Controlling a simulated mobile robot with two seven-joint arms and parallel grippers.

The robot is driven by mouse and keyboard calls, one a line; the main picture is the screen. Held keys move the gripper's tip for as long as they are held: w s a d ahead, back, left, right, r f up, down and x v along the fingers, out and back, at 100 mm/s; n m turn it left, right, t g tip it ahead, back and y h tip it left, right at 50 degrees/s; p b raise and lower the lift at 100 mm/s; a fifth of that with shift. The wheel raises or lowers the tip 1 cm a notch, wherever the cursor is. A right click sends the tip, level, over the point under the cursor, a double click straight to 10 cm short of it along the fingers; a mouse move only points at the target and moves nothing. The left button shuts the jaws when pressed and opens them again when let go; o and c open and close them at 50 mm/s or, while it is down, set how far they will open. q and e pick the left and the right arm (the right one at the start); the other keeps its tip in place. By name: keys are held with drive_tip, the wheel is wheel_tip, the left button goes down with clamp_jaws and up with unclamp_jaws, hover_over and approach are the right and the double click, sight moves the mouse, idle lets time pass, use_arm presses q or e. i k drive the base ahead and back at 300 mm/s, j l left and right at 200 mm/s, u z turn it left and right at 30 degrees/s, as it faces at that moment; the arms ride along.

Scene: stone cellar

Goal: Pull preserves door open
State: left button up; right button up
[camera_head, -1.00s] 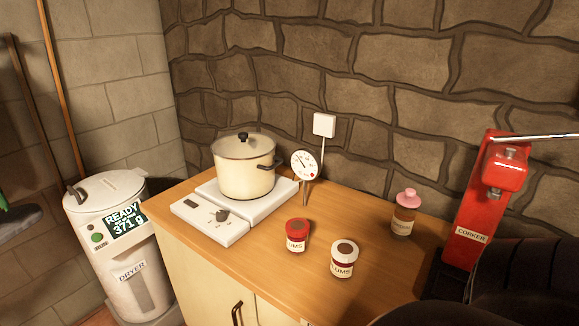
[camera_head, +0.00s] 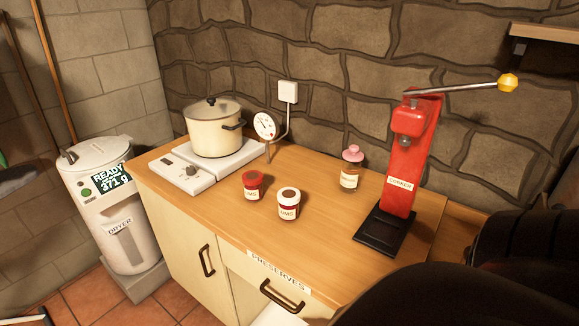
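The preserves door (camera_head: 240,290) is the cream cabinet front under the wooden counter, at the bottom of the head view. Its label PRESERVES (camera_head: 278,271) sits along the top edge, with a dark curved handle (camera_head: 282,296) below it. The door looks closed, but its lower part is cut off by the frame. A pale surface shows just under the handle; I cannot tell what it is. A dark link of my own arm fills the lower right corner. Neither of my grippers is in view.
The counter (camera_head: 220,220) holds a pot (camera_head: 214,128) on a hotplate, a dial gauge (camera_head: 265,126), two jars (camera_head: 289,204), a pink-topped bottle (camera_head: 350,168) and a red corker (camera_head: 402,160). Another cabinet handle (camera_head: 207,260) is left of the preserves door.

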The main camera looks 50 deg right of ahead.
sight(191, 251)
drive_tip(key=k+l+z, duration=0.15)
drive_tip(key=k+z, duration=0.35)
drive_tip(key=k, duration=0.15)
drive_tip(key=i+j+z, duration=0.1)
drive_tip(key=z, duration=1.2)
drive_tip(key=i+j, duration=0.1)
drive_tip(key=j, duration=0.95)
drive_tip(key=i+j, duration=0.15)
drive_tip(key=j, duration=0.4)
drive_tip(key=z, duration=0.05)
